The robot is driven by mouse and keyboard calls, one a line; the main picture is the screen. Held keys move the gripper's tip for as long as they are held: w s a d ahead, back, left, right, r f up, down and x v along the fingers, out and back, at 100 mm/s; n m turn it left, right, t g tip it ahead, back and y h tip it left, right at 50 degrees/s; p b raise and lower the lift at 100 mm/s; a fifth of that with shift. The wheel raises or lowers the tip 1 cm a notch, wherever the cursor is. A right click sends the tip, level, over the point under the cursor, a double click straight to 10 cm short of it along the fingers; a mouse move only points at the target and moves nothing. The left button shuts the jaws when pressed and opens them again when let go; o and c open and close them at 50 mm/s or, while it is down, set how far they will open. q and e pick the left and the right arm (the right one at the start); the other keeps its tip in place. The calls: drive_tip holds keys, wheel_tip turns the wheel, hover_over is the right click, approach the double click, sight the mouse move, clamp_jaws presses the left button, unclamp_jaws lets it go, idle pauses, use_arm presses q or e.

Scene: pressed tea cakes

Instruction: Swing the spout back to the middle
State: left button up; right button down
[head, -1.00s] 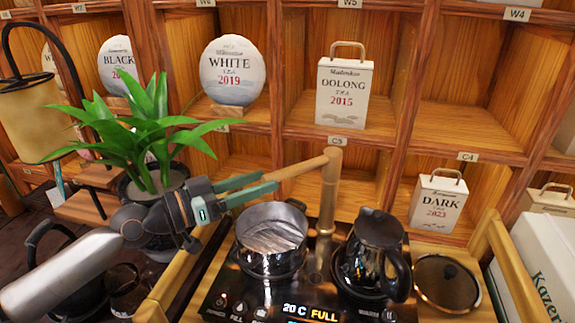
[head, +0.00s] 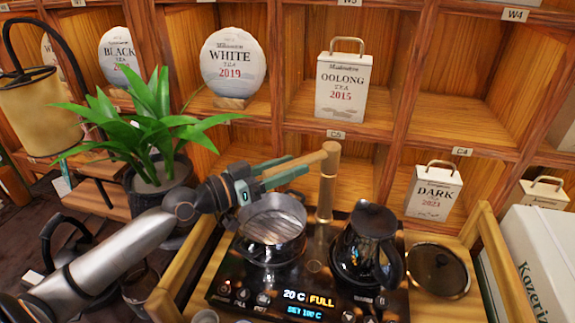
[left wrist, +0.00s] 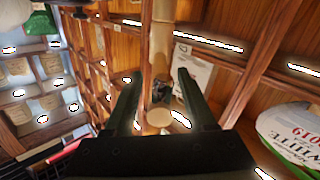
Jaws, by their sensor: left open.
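The bamboo spout (head: 312,158) reaches out to the left from the top of its upright bamboo post (head: 327,188), over the back of the open pot (head: 272,222). My left gripper (head: 300,163) comes in from the left, open, with its green fingers along the spout and their tips near the post. In the left wrist view the spout's round end (left wrist: 159,117) shows between the two open fingers (left wrist: 160,88), with gaps on both sides. The gripper hides part of the spout in the head view. My right gripper is not in view.
A dark glass kettle (head: 370,240) stands right of the post on the black stove panel (head: 225,270). A round glass lid (head: 438,268) lies further right. A potted plant (head: 150,125) stands left, close to my arm. Shelves with tea packages (head: 342,85) rise behind.

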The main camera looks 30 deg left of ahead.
use_arm(q)
clamp_jaws()
idle(0.3)
idle(1.1)
